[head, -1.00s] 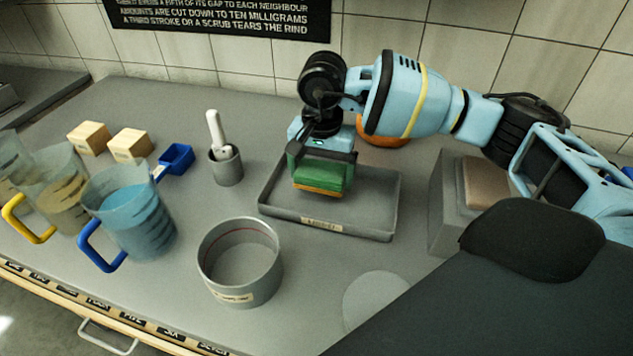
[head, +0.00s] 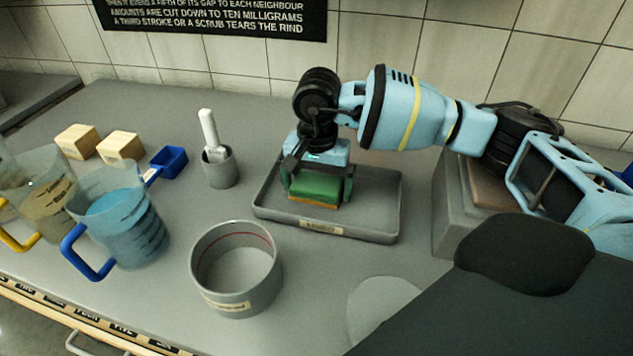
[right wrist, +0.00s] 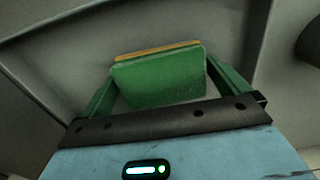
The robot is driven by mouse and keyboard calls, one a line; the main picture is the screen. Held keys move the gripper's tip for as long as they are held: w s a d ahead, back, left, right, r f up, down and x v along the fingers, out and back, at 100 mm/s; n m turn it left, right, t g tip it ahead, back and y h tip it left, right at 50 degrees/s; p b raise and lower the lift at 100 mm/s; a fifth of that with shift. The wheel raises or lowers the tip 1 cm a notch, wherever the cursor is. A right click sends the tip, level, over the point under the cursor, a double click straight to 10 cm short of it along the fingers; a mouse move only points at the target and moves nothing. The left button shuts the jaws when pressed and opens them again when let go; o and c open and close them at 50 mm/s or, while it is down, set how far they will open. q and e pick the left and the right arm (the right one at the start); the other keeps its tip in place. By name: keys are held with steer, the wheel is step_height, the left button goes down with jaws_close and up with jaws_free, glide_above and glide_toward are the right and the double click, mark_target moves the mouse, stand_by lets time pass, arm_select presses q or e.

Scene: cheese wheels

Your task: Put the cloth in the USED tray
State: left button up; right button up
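The green cloth (head: 315,188), a folded pad with an orange-yellow layer under it, lies on the floor of the grey tray (head: 375,237); the label on the tray's front is too small to read surely. My right gripper (head: 317,190) is over the tray, pointing down, its fingers on either side of the cloth. In the right wrist view the cloth (right wrist: 160,78) shows between the two green fingers, with narrow gaps at its sides, so the gripper (right wrist: 165,80) looks open. My left gripper is not in view.
A grey round container (head: 235,290) stands in front of the tray. A grey cup (head: 220,170) with a white-handled tool, a blue scoop (head: 168,161), wooden blocks (head: 120,146) and jugs (head: 118,230) stand to the left. A grey block (head: 447,205) is right of the tray.

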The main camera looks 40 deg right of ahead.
mark_target(317, 183)
step_height(317, 183, up, 12)
steer(key=shift+r, duration=0.2)
stand_by(0.5)
